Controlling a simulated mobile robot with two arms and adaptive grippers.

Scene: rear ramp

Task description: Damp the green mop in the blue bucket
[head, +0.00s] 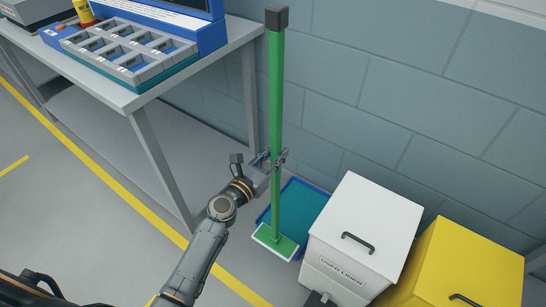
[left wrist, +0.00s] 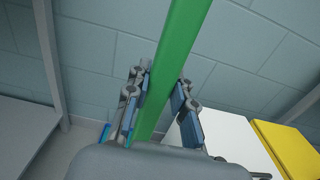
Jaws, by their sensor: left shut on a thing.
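The green mop (head: 276,95) stands nearly upright, with a dark cap on top and a flat green-and-white head at the bottom. In the left wrist view the two fingers of the left gripper (left wrist: 157,105) lie on either side of the green handle (left wrist: 180,50). The blue bucket (head: 316,187), low and rectangular with teal inside, is on the floor by the wall. The mop head overlaps its near side and hides part of the rim; whether it is inside or above I cannot tell. My right gripper is not seen.
A white lidded bin (head: 366,222) marked "used linen" stands just right of the bucket, with a yellow bin (head: 470,265) beyond it. A grey table (head: 133,100) with a blue-and-grey compartment tray (head: 135,77) is at the left. The wall is close behind.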

